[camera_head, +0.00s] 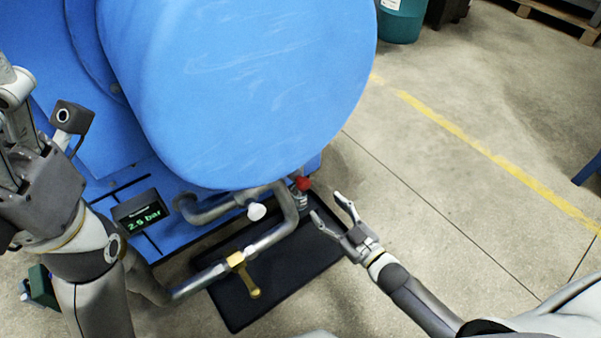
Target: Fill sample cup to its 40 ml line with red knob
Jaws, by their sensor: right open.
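The red knob (303,183) sits on a small metal fitting at the end of the bent pipe, under the blue drum. My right gripper (327,204) is open and empty, its fingertips pointing up-left toward the knob, a short way to its lower right and apart from it in the picture. My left gripper (12,125) is at the left edge, partly cut off, and its jaw opening is not clear. I cannot make out a sample cup or its 40 ml line.
The big blue drum (250,80) fills the top. A grey pipe (268,238) with a brass-coloured lever valve (237,260) runs over a black tray (235,310). A display (140,211) reads 2.5 bar. Open floor lies right, with a teal bin (402,22) beyond.

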